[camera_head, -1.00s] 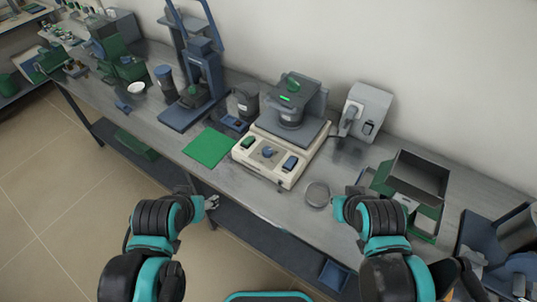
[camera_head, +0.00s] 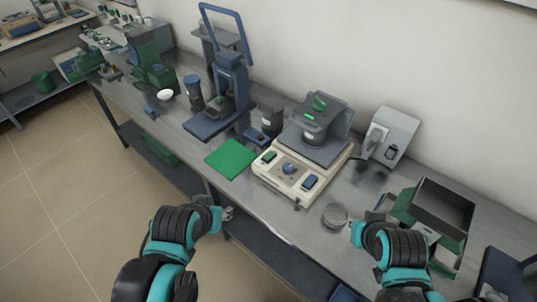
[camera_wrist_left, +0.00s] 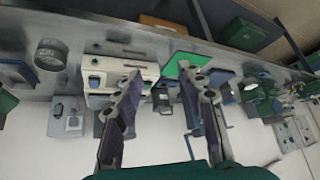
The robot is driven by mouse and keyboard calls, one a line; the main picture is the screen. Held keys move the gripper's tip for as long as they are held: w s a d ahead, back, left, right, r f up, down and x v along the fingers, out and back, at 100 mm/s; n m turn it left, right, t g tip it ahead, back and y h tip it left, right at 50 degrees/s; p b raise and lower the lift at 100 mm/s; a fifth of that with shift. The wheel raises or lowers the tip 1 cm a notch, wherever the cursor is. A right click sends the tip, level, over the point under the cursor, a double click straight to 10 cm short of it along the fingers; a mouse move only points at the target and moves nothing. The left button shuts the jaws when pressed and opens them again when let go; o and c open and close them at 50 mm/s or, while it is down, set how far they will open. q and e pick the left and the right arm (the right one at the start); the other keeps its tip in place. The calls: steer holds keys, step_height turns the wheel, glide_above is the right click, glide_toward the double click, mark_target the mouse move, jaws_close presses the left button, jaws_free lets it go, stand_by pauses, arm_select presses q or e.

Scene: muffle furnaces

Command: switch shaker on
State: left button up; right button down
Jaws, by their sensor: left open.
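The shaker (camera_head: 302,167) is a cream box on the bench with a grey platform and a dark vessel (camera_head: 315,118) with a green top. Its front panel carries a green switch (camera_head: 269,157), a blue round knob (camera_head: 289,169) and a blue switch (camera_head: 309,182). My left gripper (camera_head: 226,213) is in front of the bench edge, left of the shaker and apart from it. In the left wrist view the gripper (camera_wrist_left: 160,72) is open and empty, with the shaker (camera_wrist_left: 110,65) beyond it. My right gripper's fingers near the bench's front edge cannot be made out.
A green mat (camera_head: 231,159) lies left of the shaker. A round grey dish (camera_head: 335,215) is in front of it to the right. A grey box device (camera_head: 389,135) and an open-topped box (camera_head: 443,207) stand to the right. A blue press (camera_head: 232,85) stands at left.

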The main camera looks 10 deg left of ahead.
arm_select(q)
steer(key=shift+w+r, duration=0.15)
steer(key=shift+w, duration=0.1)
steer(key=c, duration=0.5)
steer(key=w+d+r+m, duration=0.1)
steer(key=w, duration=0.3)
steer(key=w+d+r+m+h, duration=0.1)
steer(key=w, duration=0.3)
steer(key=w+r+m, duration=0.1)
steer(key=w, duration=0.3)
steer(key=shift+w+d+g+h, duration=0.2)
steer(key=shift+d+g+h, duration=0.1)
steer(key=shift+d+h, duration=0.1)
jaws_close()
steer(key=w+d+f+m+h, duration=0.1)
steer(key=w+f, duration=0.1)
steer(key=w, duration=0.5)
steer(key=w+d+f+m+h, duration=0.1)
steer(key=w+f+m, duration=0.1)
steer(key=w, duration=0.5)
steer(key=shift+w+d+m, duration=0.15)
steer(key=shift+w+m, duration=0.15)
steer(key=shift+r, duration=0.1)
